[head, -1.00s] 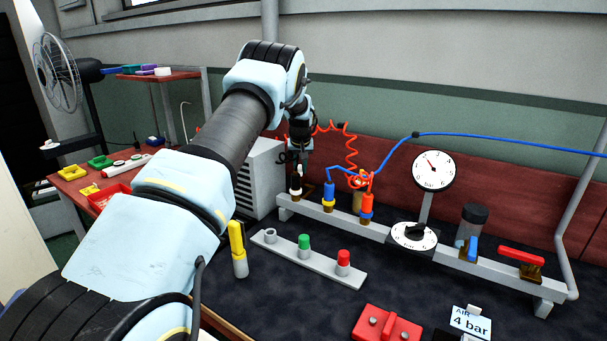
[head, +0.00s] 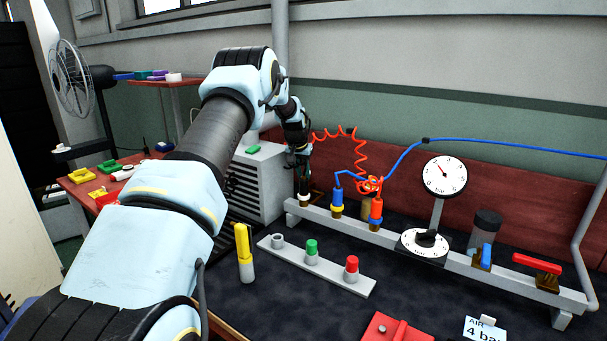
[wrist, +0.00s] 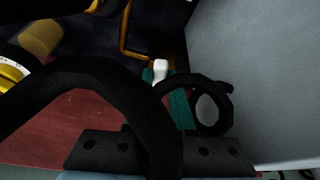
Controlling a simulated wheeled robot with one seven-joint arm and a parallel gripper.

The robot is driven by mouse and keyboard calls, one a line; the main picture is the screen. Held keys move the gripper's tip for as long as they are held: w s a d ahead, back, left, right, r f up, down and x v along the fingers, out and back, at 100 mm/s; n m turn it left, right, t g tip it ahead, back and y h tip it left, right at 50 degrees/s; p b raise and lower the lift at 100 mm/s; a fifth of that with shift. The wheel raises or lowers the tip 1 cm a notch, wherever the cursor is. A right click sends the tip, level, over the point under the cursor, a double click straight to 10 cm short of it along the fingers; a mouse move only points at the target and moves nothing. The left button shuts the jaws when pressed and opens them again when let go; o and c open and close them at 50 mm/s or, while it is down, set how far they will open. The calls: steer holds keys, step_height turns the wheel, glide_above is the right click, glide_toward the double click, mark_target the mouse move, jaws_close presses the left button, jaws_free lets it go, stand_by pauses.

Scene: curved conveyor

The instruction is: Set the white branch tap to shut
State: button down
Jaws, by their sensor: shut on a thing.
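The white branch tap (head: 304,197) is the leftmost fitting on the grey rail (head: 400,247), with a white collar low on it in the head view. My gripper (head: 303,176) is directly above it, pointing down, its fingers at the tap's top. In the wrist view a small white piece (wrist: 160,66) shows between the teal finger pads (wrist: 177,106), and my gripper is shut on it. The handle's exact angle is hidden by the fingers and a black hose loop.
Blue (head: 337,199) and orange-red (head: 376,210) fittings with coiled hoses stand just right of the tap. A grey louvred box (head: 262,180) stands close on the left. A round gauge (head: 444,176) and black-knobbed dial (head: 424,242) are farther right.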

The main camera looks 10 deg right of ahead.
steer(key=c, duration=0.8)
jaws_free()
steer(key=shift+o, duration=0.2)
steer(key=b+v, duration=0.2)
steer(key=v, duration=0.8)
steer(key=shift+r+b, duration=0.4)
steer(key=shift+s+a, duration=0.1)
steer(key=shift+s, duration=0.05)
